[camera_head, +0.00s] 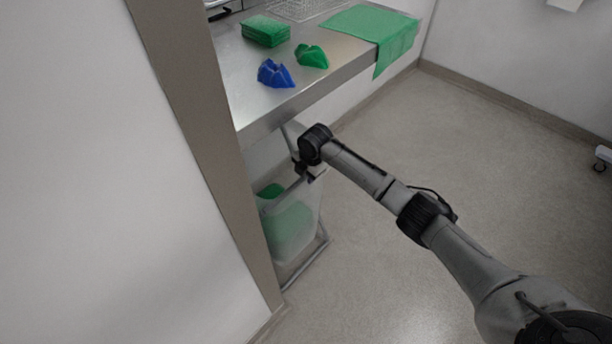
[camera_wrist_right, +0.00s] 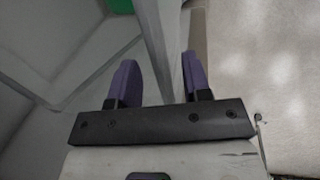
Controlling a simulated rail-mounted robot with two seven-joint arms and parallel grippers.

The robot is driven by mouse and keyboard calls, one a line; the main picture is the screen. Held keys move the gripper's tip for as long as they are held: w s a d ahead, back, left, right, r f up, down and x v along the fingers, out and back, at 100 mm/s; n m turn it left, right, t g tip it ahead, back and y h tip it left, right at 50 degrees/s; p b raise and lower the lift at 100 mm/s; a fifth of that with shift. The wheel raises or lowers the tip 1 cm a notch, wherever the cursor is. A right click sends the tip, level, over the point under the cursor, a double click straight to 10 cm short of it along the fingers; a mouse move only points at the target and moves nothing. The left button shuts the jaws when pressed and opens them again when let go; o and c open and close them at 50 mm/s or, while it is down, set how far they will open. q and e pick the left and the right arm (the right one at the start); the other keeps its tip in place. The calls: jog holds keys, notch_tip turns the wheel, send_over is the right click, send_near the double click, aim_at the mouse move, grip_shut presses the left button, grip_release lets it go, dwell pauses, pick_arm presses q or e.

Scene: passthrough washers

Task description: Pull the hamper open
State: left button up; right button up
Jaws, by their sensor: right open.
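The hamper (camera_head: 306,218) is a translucent bin under the steel counter, with green cloth (camera_head: 287,220) inside. It stands within a thin metal frame, and the wall at left hides part of it. My right gripper (camera_head: 306,174) is at the hamper's upper front edge; my own wrist partly hides it. In the right wrist view the two purple fingers of my right gripper (camera_wrist_right: 159,80) are apart. A pale upright edge or bar (camera_wrist_right: 156,45) shows between them, with space to both fingers; I cannot tell whether anything touches. My left gripper is not in view.
The steel counter (camera_head: 338,55) above holds a green stack (camera_head: 265,30), a blue cloth (camera_head: 275,74), a green cloth (camera_head: 311,56), a wire rack (camera_head: 300,8) and a draped green towel (camera_head: 385,32).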

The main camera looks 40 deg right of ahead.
jog(key=shift+w+f, duration=0.1)
jog(key=shift+f, duration=0.35)
jog(key=shift+c, duration=0.2)
grip_shut()
